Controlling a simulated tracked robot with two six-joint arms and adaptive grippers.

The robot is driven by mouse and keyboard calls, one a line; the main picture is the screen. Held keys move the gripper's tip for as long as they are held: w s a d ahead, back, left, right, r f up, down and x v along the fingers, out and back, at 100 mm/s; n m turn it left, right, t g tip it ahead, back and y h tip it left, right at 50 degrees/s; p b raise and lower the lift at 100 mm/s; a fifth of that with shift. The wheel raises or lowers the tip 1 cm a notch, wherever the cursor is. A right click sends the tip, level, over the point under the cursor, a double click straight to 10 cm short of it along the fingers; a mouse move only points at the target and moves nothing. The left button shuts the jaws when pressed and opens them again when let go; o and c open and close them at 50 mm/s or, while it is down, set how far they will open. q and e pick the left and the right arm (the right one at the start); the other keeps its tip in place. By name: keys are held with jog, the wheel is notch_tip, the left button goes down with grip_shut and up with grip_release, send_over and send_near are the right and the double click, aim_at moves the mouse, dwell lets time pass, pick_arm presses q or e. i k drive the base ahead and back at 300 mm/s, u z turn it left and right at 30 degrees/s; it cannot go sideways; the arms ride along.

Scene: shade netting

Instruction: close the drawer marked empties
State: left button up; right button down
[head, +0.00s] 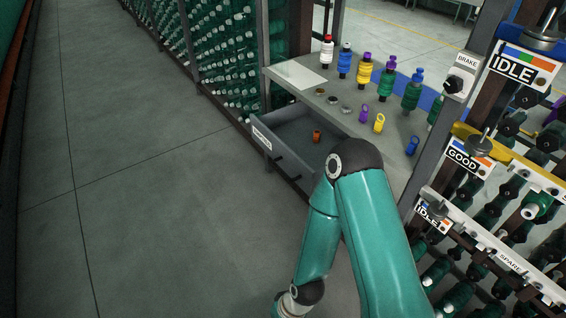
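A grey drawer (262,140) stands pulled out below the grey workbench top (335,100), left of centre in the head view. Its front faces left and carries a white label (262,138), too small to read, so I cannot tell if it says empties. A small orange-brown piece (316,136) is inside the drawer. My teal arm is bent in front of the bench and hides the drawer's near right part. Its forearm runs down out of the frame, so its gripper is out of view. My other gripper is not in view either.
Spools in several colours, including a yellow one (364,72), and small coloured rings stand on the bench. A rack with IDLE and GOOD signs (471,158) stands close on the right. A bobbin rack (225,50) runs behind. The floor (150,200) at left is clear.

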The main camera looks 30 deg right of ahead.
aim_at(285, 133)
jog(key=u, duration=0.05)
jog(key=i, duration=0.9)
jog(key=z, duration=0.05)
